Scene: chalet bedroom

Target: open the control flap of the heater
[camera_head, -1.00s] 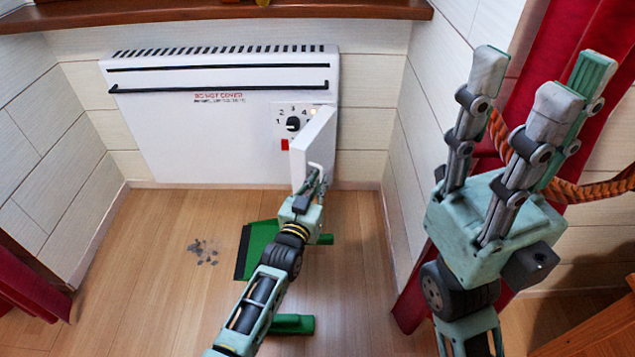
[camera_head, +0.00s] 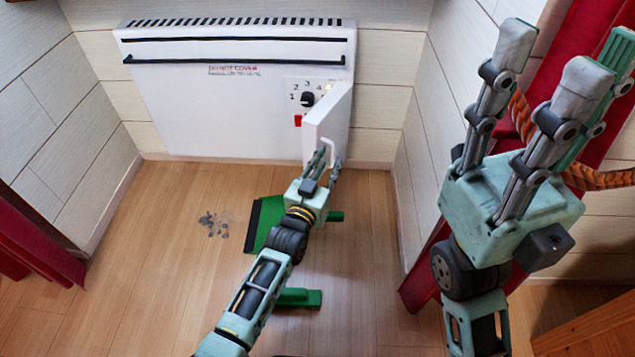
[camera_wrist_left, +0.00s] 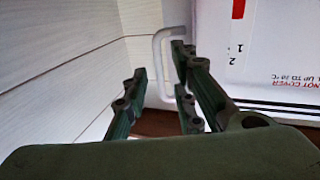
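The white heater (camera_head: 210,115) hangs on the far wall. Its control flap (camera_head: 327,122) stands swung out at the heater's right side, uncovering a dial (camera_head: 307,99) and a red switch (camera_head: 298,120). The flap's pale bent handle (camera_head: 338,160) also shows in the left wrist view (camera_wrist_left: 155,65). My left gripper (camera_head: 326,163) is at the handle with its fingers spread. In the left wrist view, the fingers (camera_wrist_left: 158,85) are apart, with the handle showing between and beyond them; contact is unclear. My right gripper (camera_head: 562,55) is raised, open and empty, at the right.
A green dustpan (camera_head: 264,222) lies on the floor below the heater, partly behind my left arm. Grey debris (camera_head: 213,224) lies left of it. Another green piece (camera_head: 300,298) lies nearer. A red curtain (camera_head: 425,270) hangs at right. The floor at left is largely clear.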

